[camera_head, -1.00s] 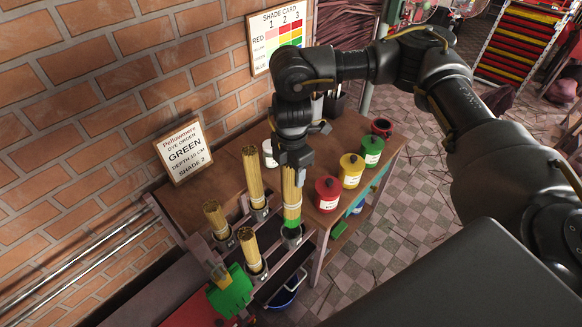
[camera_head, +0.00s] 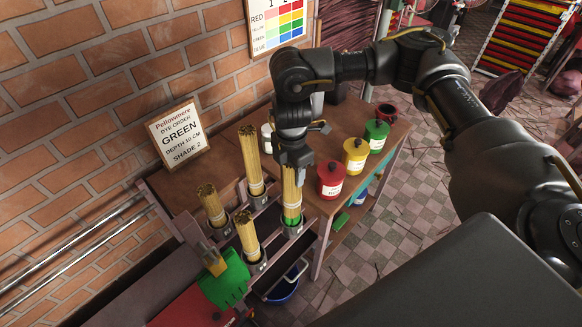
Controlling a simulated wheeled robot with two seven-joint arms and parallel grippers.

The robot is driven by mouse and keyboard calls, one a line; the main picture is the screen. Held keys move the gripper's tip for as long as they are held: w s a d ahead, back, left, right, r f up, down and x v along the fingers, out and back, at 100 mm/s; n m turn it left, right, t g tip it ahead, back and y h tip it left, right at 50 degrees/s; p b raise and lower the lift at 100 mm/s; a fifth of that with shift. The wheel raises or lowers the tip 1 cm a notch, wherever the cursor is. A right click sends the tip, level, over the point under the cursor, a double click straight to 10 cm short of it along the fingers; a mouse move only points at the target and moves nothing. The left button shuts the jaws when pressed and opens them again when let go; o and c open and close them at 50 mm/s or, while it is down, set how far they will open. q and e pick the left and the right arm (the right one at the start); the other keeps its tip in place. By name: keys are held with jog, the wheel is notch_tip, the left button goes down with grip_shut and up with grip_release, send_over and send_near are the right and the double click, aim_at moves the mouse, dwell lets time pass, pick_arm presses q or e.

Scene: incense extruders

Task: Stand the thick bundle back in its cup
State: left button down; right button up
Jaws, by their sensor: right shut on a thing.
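My right gripper (camera_head: 292,162) comes down from above and is shut on the upper part of a tan stick bundle with a green lower end (camera_head: 291,190). The bundle is upright. Its green end is at the mouth of a dark cup (camera_head: 293,231) on the rack; I cannot tell how deep it sits, as the cup wall hides the tip. Three other tan bundles stand in rack cups: one behind (camera_head: 250,160), one at left (camera_head: 211,205) and one in front (camera_head: 246,236). My left gripper is not in view.
Red (camera_head: 331,180), yellow (camera_head: 355,156) and green (camera_head: 376,136) canisters stand on the wooden table right of the held bundle. A dye order sign (camera_head: 178,136) leans at the brick wall.

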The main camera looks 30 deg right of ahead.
jog(key=shift+f+b, duration=1.35)
jog(key=shift+f, duration=1.35)
jog(key=o, duration=1.7)
notch_tip(320, 180, up, 11)
jog(key=shift+f+b, duration=0.1)
jog(key=shift+b, duration=0.3)
jog(key=shift+a, duration=0.1)
